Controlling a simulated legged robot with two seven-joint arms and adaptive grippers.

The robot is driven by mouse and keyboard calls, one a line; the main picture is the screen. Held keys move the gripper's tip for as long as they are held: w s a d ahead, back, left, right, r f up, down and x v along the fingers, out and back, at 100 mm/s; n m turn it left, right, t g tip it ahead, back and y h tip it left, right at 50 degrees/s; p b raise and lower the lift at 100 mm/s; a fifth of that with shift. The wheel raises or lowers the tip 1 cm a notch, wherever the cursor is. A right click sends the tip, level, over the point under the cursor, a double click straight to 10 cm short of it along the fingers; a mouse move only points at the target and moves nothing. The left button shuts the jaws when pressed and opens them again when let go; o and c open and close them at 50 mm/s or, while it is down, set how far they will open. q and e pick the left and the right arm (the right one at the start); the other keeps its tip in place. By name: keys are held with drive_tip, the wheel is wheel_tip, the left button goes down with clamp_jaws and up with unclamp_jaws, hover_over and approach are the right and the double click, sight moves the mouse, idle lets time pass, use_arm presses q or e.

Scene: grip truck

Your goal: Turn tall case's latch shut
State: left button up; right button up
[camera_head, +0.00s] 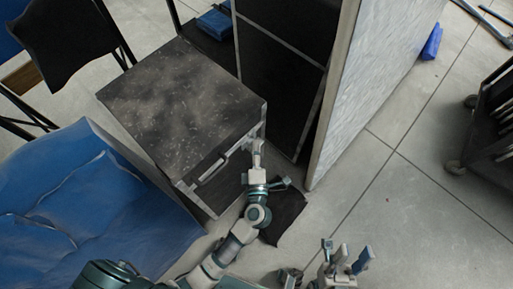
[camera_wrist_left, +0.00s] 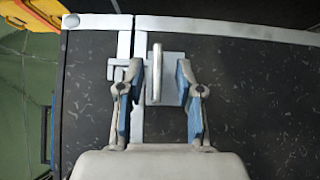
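The case (camera_head: 180,95) is dark and speckled with silver edging, and stands left of centre in the head view. A pale handle (camera_head: 212,170) is on its front. In the left wrist view its latch (camera_wrist_left: 155,72) is a pale upright tab on a plate beside a silver strip. My left gripper (camera_head: 257,150) is at the case's right front corner. Its blue-padded fingers (camera_wrist_left: 160,82) are open on either side of the tab, with gaps visible. Contact in depth cannot be told. My right gripper (camera_head: 346,256) is open and empty over the floor at the bottom.
A dark cabinet (camera_head: 285,75) and a tall pale panel (camera_head: 375,70) stand close behind and right of the case. A blue covered object (camera_head: 90,205) is at the left. A black cart (camera_head: 490,130) is at the far right. Floor between panel and cart is clear.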

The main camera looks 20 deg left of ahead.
use_arm(q)
drive_tip(key=v, duration=0.7)
drive_tip(key=shift+s, duration=0.15)
drive_tip(key=shift+d+f, duration=0.1)
drive_tip(key=shift+f, duration=0.05)
